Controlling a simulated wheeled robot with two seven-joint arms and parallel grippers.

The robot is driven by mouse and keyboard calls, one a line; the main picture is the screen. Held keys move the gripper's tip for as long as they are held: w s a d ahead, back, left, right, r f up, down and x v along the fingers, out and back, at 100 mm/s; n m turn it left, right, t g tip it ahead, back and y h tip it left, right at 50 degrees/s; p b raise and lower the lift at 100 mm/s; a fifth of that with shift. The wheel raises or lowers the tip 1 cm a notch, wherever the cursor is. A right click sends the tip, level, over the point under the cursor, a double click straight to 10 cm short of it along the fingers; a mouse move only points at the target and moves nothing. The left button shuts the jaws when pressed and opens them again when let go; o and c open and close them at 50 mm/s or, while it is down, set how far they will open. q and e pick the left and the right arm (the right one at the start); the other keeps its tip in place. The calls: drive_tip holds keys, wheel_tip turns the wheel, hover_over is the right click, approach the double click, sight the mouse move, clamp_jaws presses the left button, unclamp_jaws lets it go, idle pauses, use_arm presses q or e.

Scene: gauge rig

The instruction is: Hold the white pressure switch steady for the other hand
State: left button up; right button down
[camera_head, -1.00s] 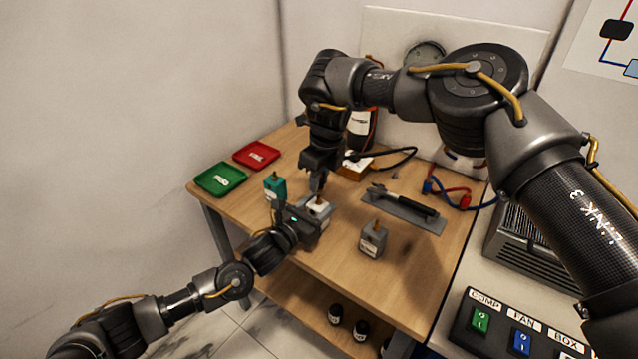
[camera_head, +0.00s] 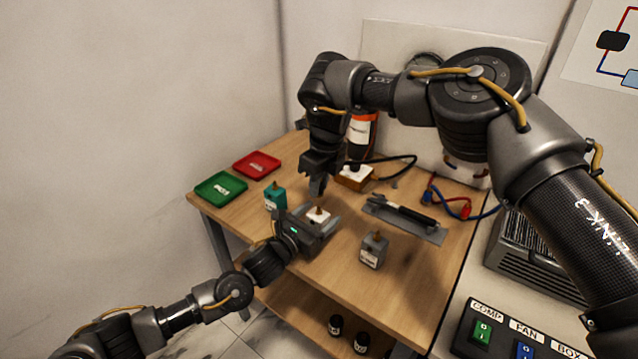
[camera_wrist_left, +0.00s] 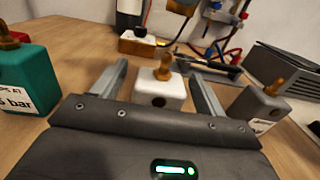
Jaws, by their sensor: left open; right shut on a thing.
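The white pressure switch (camera_head: 318,217) stands upright on the bench with a brass fitting on top. It also shows in the left wrist view (camera_wrist_left: 160,90). My left gripper (camera_head: 318,218) is open, with one finger on each side of the switch. In the left wrist view its fingers (camera_wrist_left: 163,84) show gaps to the white body. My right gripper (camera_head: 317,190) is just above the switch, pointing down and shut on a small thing.
A teal switch (camera_head: 275,198) stands left of the white one, a grey switch (camera_head: 373,250) to the right. Green (camera_head: 220,187) and red (camera_head: 256,164) trays lie at the back left. A grey mat with a tool (camera_head: 405,215) and a black hose (camera_head: 395,158) lie behind.

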use_arm(q)
drive_tip(key=v, duration=1.2)
drive_tip(key=shift+a, duration=0.1)
drive_tip(key=shift+r, duration=0.1)
use_arm(e)
drive_tip(key=shift+r, duration=0.1)
wheel_tip(320, 180, up, 6)
drive_tip(key=p, duration=0.6)
use_arm(q)
wheel_tip(320, 180, up, 7)
